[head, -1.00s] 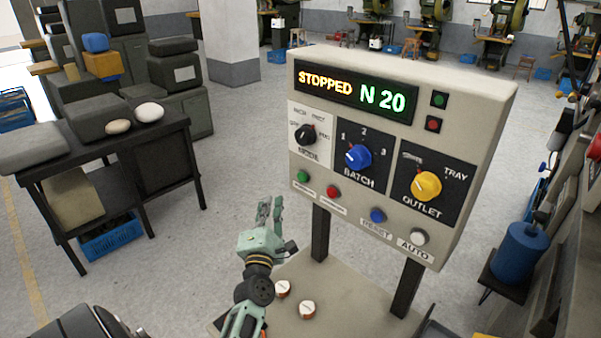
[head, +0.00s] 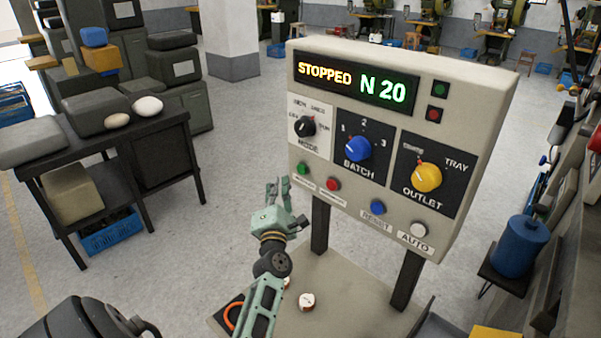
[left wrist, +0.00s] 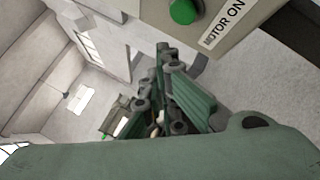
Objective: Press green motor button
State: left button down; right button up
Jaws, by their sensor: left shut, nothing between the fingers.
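The green motor button (head: 303,169) sits at the lower left of the beige control panel (head: 475,110), left of a red button (head: 333,184). In the left wrist view the green button (left wrist: 183,11) is at the top, next to a label reading "MOTOR ON". My left gripper (head: 278,186) is shut and empty. In the head view it is just left of and slightly below the green button. In the wrist view its fingers (left wrist: 163,60) point up below the button, with a gap visible between them. The display (head: 355,82) reads "STOPPED N 20". My right gripper is not seen.
The panel also carries mode, batch and outlet knobs, a blue reset button (head: 377,207) and a white auto button (head: 419,230). Two dark legs hold it above a beige base (head: 340,285) with small white-topped pieces. A dark table (head: 150,135) stands at left; floor lies between.

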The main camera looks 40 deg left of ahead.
aim_at(302, 169)
pick_arm(q)
jog(key=w, duration=0.3)
jog(key=shift+w+d+b, duration=0.15)
jog(key=shift+w+b, duration=0.05)
jog(key=shift+b, duration=0.2)
jog(key=shift+w, duration=0.15)
dwell(1.1)
jog(key=shift+w, duration=0.25)
jog(key=shift+w+d+b, duration=0.1)
jog(key=shift+w+b, duration=0.35)
jog(key=shift+w, duration=0.05)
dwell(0.6)
jog(key=shift+s, duration=0.1)
jog(key=shift+s+p, duration=0.3)
jog(key=shift+s, duration=0.55)
